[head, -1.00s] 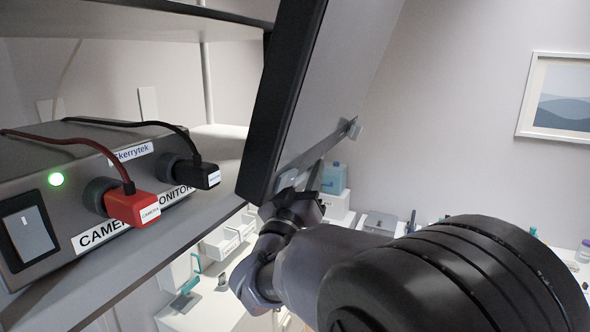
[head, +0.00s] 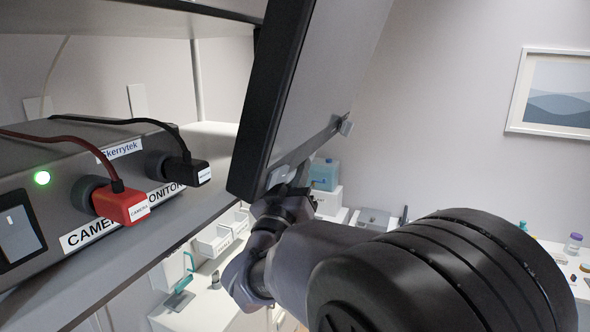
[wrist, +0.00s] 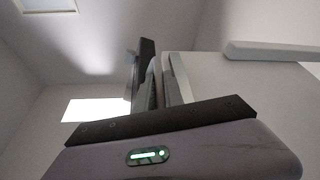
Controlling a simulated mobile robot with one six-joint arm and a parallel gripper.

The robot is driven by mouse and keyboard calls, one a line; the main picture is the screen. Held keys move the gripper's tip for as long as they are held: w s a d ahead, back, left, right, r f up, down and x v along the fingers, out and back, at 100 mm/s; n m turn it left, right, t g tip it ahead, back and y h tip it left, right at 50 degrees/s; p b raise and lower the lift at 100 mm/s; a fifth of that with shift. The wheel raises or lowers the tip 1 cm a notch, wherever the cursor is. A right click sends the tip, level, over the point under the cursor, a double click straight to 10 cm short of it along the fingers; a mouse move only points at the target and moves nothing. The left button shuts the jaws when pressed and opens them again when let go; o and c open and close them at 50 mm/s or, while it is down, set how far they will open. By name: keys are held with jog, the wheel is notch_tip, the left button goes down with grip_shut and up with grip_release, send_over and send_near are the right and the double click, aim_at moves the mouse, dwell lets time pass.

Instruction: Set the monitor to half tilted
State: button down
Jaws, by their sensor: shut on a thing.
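The monitor (head: 328,75) is a large flat panel with a thick black edge, tilted, with its top leaning right in the head view. A thin rail or handle (head: 318,140) runs along its lower part. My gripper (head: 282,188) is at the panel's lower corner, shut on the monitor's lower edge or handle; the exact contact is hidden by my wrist. In the wrist view, my gripper's fingers (wrist: 160,82) are close together beside a pale flat panel (wrist: 225,90), which looks like the monitor.
A grey camera and monitor control box (head: 75,175) with red and black plugs and a lit green light sits on a shelf (head: 150,290) at left. Another shelf (head: 130,18) is above it. White counters with small items stand behind and below. A framed picture (head: 560,92) hangs at right.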

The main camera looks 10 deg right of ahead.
dwell(0.8)
jog(key=s+d+n+b, duration=0.1)
jog(key=s+d+n+y+b, duration=0.1)
jog(key=shift+d+f+b, duration=0.15)
jog(key=shift+d+b, duration=0.15)
jog(key=shift+d, duration=0.1)
jog(key=c, duration=1.5)
grip_release()
jog(key=shift+o, duration=0.2)
jog(key=shift+a, duration=0.1)
jog(key=b+v, duration=0.5)
jog(key=v, duration=1.2)
jog(key=shift+s+f, duration=0.2)
jog(key=shift+f+y, duration=0.1)
jog(key=shift+y, duration=0.2)
